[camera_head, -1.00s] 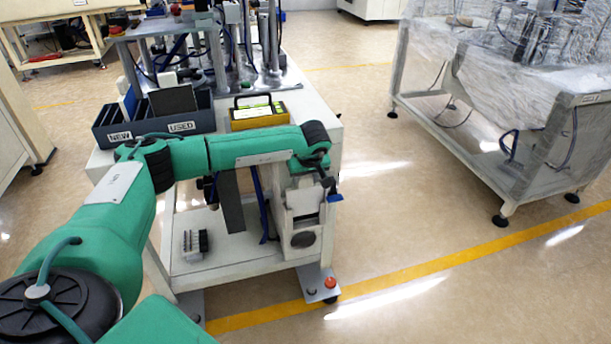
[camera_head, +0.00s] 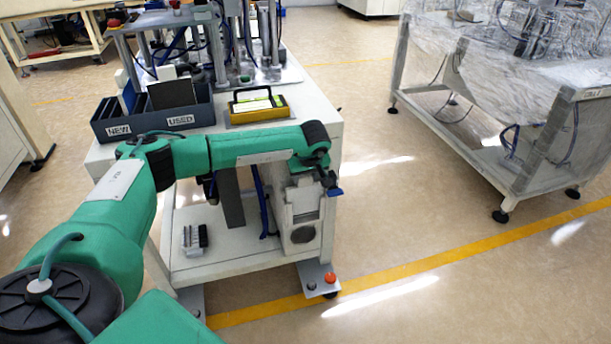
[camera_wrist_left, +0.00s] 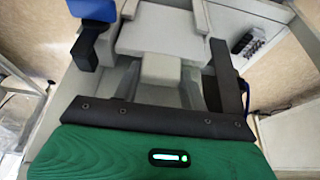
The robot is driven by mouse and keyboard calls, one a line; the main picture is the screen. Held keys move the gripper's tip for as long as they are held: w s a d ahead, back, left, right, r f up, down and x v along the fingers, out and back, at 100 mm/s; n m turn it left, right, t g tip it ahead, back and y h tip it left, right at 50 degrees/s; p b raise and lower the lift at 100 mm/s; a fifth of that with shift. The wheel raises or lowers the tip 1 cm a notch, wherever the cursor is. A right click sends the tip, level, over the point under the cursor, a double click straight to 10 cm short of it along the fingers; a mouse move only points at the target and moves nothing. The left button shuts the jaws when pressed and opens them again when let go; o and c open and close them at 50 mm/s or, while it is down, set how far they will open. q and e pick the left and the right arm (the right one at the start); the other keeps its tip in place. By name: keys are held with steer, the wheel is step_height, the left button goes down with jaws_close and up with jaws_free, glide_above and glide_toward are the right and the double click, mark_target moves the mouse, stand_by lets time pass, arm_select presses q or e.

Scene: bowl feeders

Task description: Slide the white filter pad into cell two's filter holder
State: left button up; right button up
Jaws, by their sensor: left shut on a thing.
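My left gripper (camera_wrist_left: 170,80) is low at the front of the near machine, its dark fingers on either side of pale parts in the left wrist view. It is shut on a pale flat piece (camera_wrist_left: 163,40), which looks like the white filter pad. The pale filter holder (camera_head: 302,224), with a dark round spot low on its front, is just below my left wrist in the head view. The wrist hides its top, and I cannot tell how far the pad is inside. A blue part (camera_wrist_left: 93,10) shows beside it. My right gripper is out of view.
A dark bin (camera_head: 150,128) marked NEW and USED stands on the machine's top, with a white slab (camera_head: 121,82) and a dark slab (camera_head: 172,94) in it. A yellow case (camera_head: 257,108) is beside it. Small pegs (camera_head: 194,238) stand on the lower shelf.

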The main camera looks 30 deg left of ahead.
arm_select(q)
steer(key=shift+f, duration=0.15)
steer(key=shift+f+b, duration=0.75)
steer(key=shift+f, duration=0.55)
steer(key=o, duration=1.3)
steer(key=shift+r, duration=0.15)
steer(key=p+v, duration=0.2)
steer(key=v, duration=1.1)
steer(key=shift+r, duration=0.25)
steer(key=shift+s+d, duration=0.1)
steer(key=shift+d, duration=0.05)
